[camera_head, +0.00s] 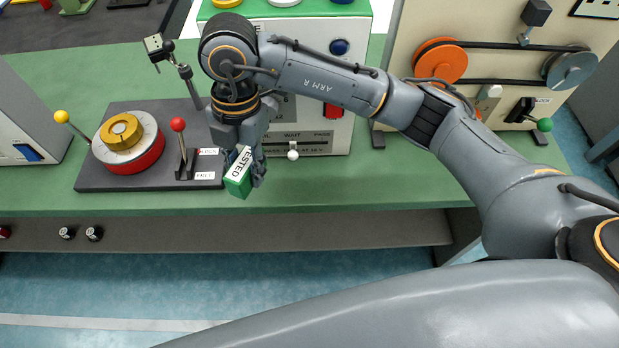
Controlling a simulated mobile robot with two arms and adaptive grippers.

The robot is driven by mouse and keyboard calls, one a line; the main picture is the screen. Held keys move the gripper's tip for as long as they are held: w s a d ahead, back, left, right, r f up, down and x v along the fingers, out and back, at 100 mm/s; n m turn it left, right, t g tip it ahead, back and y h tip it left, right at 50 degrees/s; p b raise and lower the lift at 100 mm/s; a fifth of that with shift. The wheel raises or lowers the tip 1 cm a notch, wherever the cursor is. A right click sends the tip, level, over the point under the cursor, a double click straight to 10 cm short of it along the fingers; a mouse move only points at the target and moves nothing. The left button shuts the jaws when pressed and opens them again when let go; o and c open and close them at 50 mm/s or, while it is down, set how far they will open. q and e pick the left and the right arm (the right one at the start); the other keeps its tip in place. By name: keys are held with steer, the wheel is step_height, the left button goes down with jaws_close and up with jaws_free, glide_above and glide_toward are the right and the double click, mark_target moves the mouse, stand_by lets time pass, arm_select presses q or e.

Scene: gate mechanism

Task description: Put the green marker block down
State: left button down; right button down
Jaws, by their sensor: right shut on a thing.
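The green marker block (238,180) has a white face with the word TESTED on it. My right gripper (251,172) is shut on it, with its fingers pointing down. The block hangs in front of the box with the WAIT label, over the green bench top (340,190). I cannot tell whether its bottom touches the bench. My right arm comes in from the right and covers part of that box. My left gripper is not in view.
Left of the block, a dark base plate (112,178) carries a red-handled lever (179,140) and a red, white and yellow dial (128,152). A white-knobbed slider (293,154) is close on the right. Further right stands a belt-and-pulley panel (400,80). Bare bench lies between.

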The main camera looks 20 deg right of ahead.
steer(key=m, duration=0.5)
steer(key=m+t, duration=0.1)
steer(key=m, duration=0.1)
steer(key=shift+w+a+y, duration=0.15)
steer(key=shift+a+y, duration=0.15)
steer(key=shift+a, duration=0.05)
steer(key=shift+m, duration=0.5)
steer(key=shift+w+d+f, duration=0.15)
steer(key=shift+d+f, duration=0.05)
steer(key=shift+d, duration=0.15)
steer(key=w+d+f+p, duration=0.2)
steer(key=d+f+p, duration=0.1)
steer(key=d, duration=0.5)
steer(key=p, duration=0.1)
glide_above(307, 181)
steer(key=f, duration=0.5)
steer(key=shift+s+a+f, duration=0.1)
steer(key=shift+s+a, duration=0.1)
steer(key=shift+a, duration=0.05)
steer(key=f, duration=0.1)
steer(key=d+f+p, duration=0.1)
steer(key=f, duration=0.1)
steer(key=shift+w+f, duration=0.15)
steer(key=shift+f, duration=0.6)
steer(key=shift+f, duration=0.1)
steer(key=c, duration=1.3)
jaws_free()
